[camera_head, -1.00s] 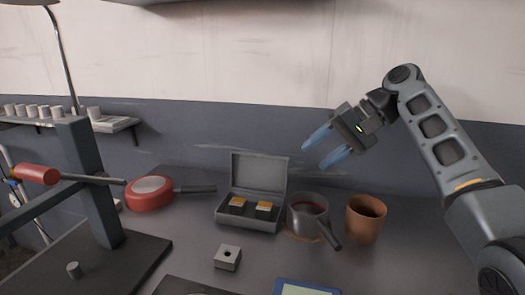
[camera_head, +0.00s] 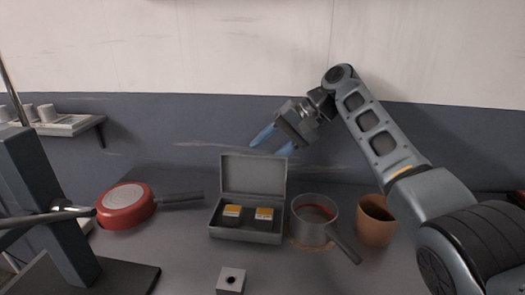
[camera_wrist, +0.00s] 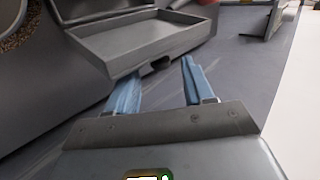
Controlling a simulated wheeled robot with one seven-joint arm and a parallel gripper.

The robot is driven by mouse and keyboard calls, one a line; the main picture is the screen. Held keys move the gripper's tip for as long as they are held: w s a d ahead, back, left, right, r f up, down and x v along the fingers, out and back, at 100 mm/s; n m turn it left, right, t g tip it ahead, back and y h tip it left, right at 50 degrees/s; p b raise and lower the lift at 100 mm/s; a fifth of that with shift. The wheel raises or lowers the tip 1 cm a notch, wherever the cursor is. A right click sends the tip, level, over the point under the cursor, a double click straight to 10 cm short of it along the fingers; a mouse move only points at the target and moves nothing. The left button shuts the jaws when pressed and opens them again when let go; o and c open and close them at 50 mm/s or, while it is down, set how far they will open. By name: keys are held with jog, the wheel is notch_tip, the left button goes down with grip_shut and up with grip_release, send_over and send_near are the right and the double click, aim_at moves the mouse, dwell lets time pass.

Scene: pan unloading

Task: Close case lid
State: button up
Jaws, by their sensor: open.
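The grey case (camera_head: 246,234) stands on the worktop with its lid (camera_head: 254,175) raised nearly upright at the back. Two small blocks with yellow-orange tops (camera_head: 264,214) sit inside it. My gripper (camera_head: 271,139) is open and empty, with blue fingers pointing left and down. In the head view it is above and a little right of the lid's top edge, apart from it. In the wrist view the raised lid (camera_wrist: 140,38) lies just beyond my fingertips (camera_wrist: 156,75), with a dark latch at its edge.
A grey pot (camera_head: 313,229) with a handle stands just right of the case, then a brown cup (camera_head: 375,222). A red pan (camera_head: 124,207) lies to the left. A small block with a hole (camera_head: 230,281) is in front. The wall is close behind.

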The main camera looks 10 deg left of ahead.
jog(key=shift+x, duration=0.95)
grip_shut()
